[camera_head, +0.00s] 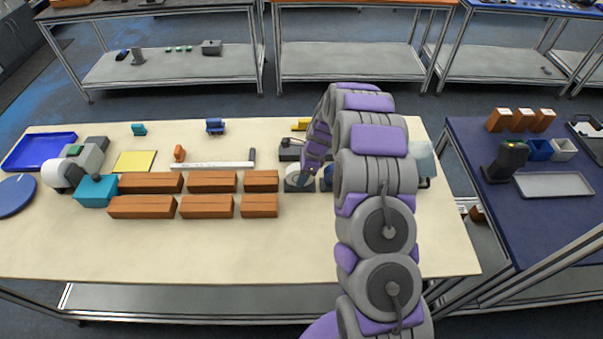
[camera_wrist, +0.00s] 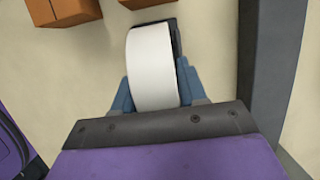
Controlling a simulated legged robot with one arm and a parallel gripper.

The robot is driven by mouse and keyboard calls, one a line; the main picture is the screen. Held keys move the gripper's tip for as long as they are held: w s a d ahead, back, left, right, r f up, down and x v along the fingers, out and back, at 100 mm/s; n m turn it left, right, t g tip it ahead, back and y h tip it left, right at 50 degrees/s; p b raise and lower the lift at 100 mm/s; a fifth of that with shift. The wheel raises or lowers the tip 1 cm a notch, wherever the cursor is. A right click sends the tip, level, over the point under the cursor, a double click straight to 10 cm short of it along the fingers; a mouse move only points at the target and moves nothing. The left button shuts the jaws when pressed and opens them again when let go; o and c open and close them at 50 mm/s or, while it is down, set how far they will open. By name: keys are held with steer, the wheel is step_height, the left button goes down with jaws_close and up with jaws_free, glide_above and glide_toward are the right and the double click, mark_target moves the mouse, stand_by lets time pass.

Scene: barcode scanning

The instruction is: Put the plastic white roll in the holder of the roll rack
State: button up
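The plastic white roll (camera_wrist: 152,65) stands on edge between the blue fingers of my gripper (camera_wrist: 155,88) in the wrist view. A finger lies against each side of it, and my gripper looks shut on it. In the head view the roll (camera_head: 293,183) shows at the table level, right of the brown boxes, partly hidden by my arm. A dark piece (camera_wrist: 176,38) shows right behind the roll in the wrist view; I cannot tell whether it is part of the roll rack. A black device (camera_head: 290,150) stands just behind the roll in the head view.
Several brown boxes (camera_head: 208,206) lie in two rows left of the roll. A grey machine with another white roll (camera_head: 55,174), a teal box (camera_head: 96,192) and a blue tray (camera_head: 40,150) are at the left. The table's front strip (camera_head: 200,250) is clear.

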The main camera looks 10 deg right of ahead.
steer(key=o, duration=0.5)
steer(key=shift+a, duration=0.1)
steer(key=shift+c, duration=0.2)
steer(key=w+p+v, duration=0.1)
steer(key=p+v, duration=0.1)
steer(key=v, duration=1.5)
steer(key=shift+s, duration=0.5)
steer(key=shift+r, duration=0.1)
